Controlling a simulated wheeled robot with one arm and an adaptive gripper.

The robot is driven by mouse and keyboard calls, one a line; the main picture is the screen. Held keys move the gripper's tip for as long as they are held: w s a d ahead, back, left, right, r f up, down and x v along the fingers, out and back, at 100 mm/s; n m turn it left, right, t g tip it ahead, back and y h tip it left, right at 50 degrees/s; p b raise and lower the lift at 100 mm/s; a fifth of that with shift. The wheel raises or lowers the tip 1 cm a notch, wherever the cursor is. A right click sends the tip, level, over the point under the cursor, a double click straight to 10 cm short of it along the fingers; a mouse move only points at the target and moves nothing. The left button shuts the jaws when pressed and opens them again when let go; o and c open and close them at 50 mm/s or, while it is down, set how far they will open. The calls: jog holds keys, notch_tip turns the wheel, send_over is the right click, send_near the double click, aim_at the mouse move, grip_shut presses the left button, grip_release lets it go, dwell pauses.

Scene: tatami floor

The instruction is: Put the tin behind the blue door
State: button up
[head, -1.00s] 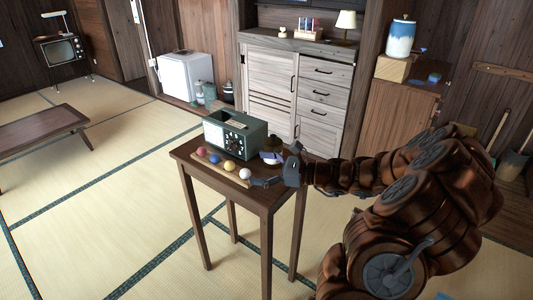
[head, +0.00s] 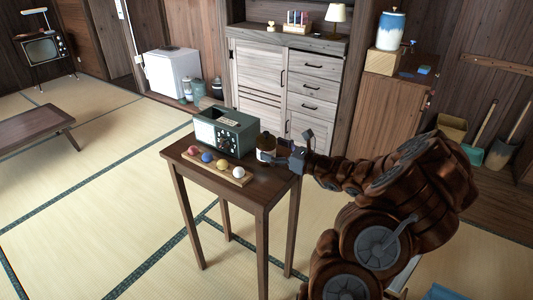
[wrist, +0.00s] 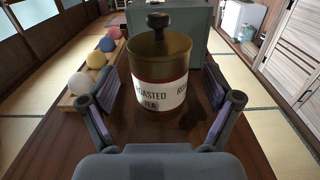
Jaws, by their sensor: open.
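The tin (wrist: 160,68) is a brass-coloured canister with a dark knob and a white label reading "ROASTED TEA". It stands upright on a small dark wooden table (head: 262,189), and shows in the head view (head: 266,147) just right of the radio. My gripper (wrist: 160,101) is open. In the wrist view its two fingers are spread to the left and right of the tin's near side, with gaps to it. In the head view my gripper (head: 288,153) is right of the tin. No blue door shows in these frames.
A green radio (head: 226,133) stands close behind the tin. A wooden rack of coloured balls (head: 222,165) lies along the table's front left. A grey wooden cabinet (head: 262,85) with a slatted door and drawers stands behind. Open tatami (head: 110,190) lies left.

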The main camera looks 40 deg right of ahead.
aim_at(268, 136)
jog(key=shift+x, duration=1.45)
jog(key=shift+r, duration=0.1)
jog(key=shift+c, duration=0.3)
jog(key=c, duration=1.6)
jog(key=shift+r, duration=1.8)
jog(key=s+a+r+b, duration=0.1)
jog(key=s+a+b, duration=0.8)
jog(key=a+b, duration=0.3)
jog(key=shift+s+a+r, duration=0.2)
jog(key=shift+s+a, duration=0.2)
